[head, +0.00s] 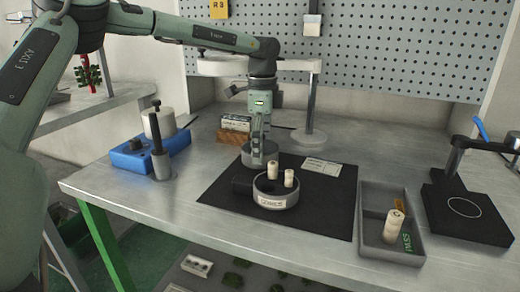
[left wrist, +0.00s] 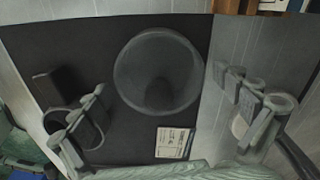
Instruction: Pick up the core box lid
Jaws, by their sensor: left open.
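The core box lid is a round grey disc (head: 254,161) on the far left part of the black mat (head: 324,207). It also shows in the left wrist view as a large dark disc (left wrist: 158,60) lying flat. My left gripper (head: 261,137) points down just above the lid, partly covering it. My right gripper is not shown.
A black block (head: 243,185) sits left of the core box. A white label card (head: 322,167) lies behind it. A grey divided tray (head: 389,250) holds a cylinder at right, beside a black fixture (head: 466,215). A blue device (head: 130,157) stands at left; a lamp-like stand (head: 309,110) behind.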

